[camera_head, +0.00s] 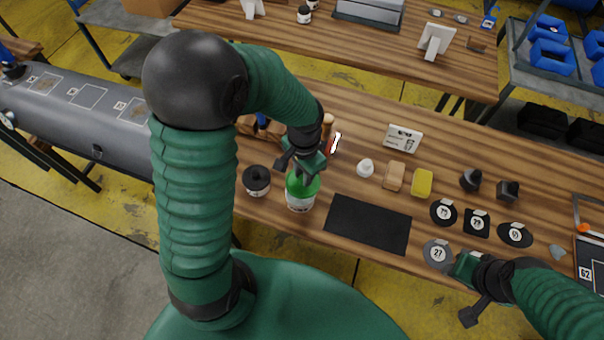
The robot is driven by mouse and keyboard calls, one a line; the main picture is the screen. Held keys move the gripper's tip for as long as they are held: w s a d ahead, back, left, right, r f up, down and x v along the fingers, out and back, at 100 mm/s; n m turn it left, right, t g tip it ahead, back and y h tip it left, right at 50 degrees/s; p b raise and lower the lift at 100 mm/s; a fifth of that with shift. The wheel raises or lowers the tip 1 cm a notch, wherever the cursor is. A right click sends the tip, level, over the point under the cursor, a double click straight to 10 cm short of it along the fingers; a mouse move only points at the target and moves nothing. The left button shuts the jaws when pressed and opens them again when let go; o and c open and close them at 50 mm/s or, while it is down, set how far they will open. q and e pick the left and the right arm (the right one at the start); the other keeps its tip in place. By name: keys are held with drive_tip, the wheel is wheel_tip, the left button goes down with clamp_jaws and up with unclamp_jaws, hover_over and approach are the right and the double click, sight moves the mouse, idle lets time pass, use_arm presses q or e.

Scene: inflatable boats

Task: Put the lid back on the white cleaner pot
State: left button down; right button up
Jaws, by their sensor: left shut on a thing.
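My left gripper (302,166) comes down over a green container with a white label (299,201) near the front edge of the table. It is shut at the container's top, and its fingers hide that part, so I cannot tell whether it holds a lid or the container itself. A small white rounded piece (365,169) stands to the right; I cannot tell whether it is a pot or a lid. A black round pot (257,181) stands just left of the green container. My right gripper (468,291) is at the front right, past the table edge, with its fingertips unclear.
A black mat (368,223) lies right of the green container. Tan (394,176) and yellow (422,183) blocks, a small card stand (403,138) and several dark numbered discs (444,211) fill the right side. A grey cylinder (75,105) lies at left.

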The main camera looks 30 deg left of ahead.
sight(298, 182)
use_arm(q)
wheel_tip(298, 182, down, 3)
drive_tip(key=b, duration=0.2)
drive_tip(key=shift+w+d+f+b, duration=0.1)
drive_tip(key=shift+f+b, duration=0.05)
drive_tip(key=shift+b, duration=0.25)
drive_tip(key=a+f+b, duration=0.2)
drive_tip(key=f, duration=0.1)
drive_tip(key=shift+a+f, duration=0.1)
drive_tip(key=shift+a, duration=0.05)
drive_tip(key=shift+d, duration=0.6)
drive_tip(key=shift+d+r, duration=0.2)
drive_tip(key=shift+d, duration=0.25)
drive_tip(key=shift+a+f, duration=0.1)
drive_tip(key=shift+a, duration=0.4)
drive_tip(key=shift+a+p, duration=0.3)
drive_tip(key=shift+a, duration=0.15)
drive_tip(key=shift+d, duration=0.5)
use_arm(e)
drive_tip(key=x, duration=0.2)
drive_tip(key=s+x, duration=0.1)
drive_tip(key=x, duration=0.2)
drive_tip(key=shift+d, duration=0.15)
use_arm(q)
drive_tip(key=shift+a, duration=0.15)
